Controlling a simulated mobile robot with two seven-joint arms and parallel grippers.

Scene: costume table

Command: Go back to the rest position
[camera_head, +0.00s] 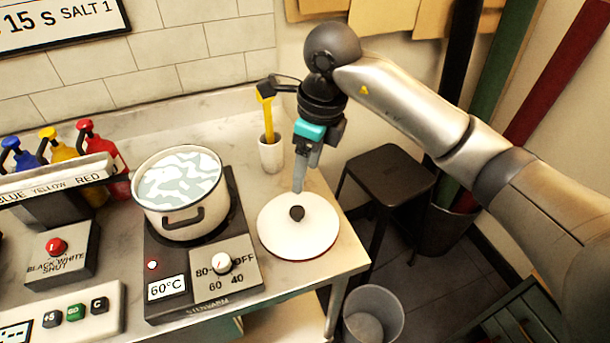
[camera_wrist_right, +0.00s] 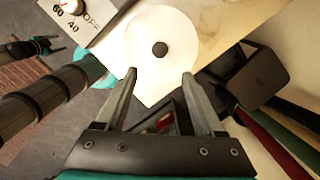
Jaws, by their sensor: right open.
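My right arm reaches in from the right in the head view. My right gripper (camera_head: 299,188) points down above the back edge of a white round lid (camera_head: 283,236) with a dark knob. In the right wrist view the two fingers of the right gripper (camera_wrist_right: 160,76) are spread apart with nothing between them, and the lid (camera_wrist_right: 182,32) lies beyond the fingertips. The lid rests on the table near its right edge.
A white pot (camera_head: 158,210) of liquid stands uncovered on a hot plate (camera_head: 195,290) left of the lid. A cup (camera_head: 270,155) with a yellow tool stands behind. Colored bottles (camera_head: 106,165) are at left. A dark stool (camera_head: 392,172) and a bin (camera_head: 378,300) stand right of the table.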

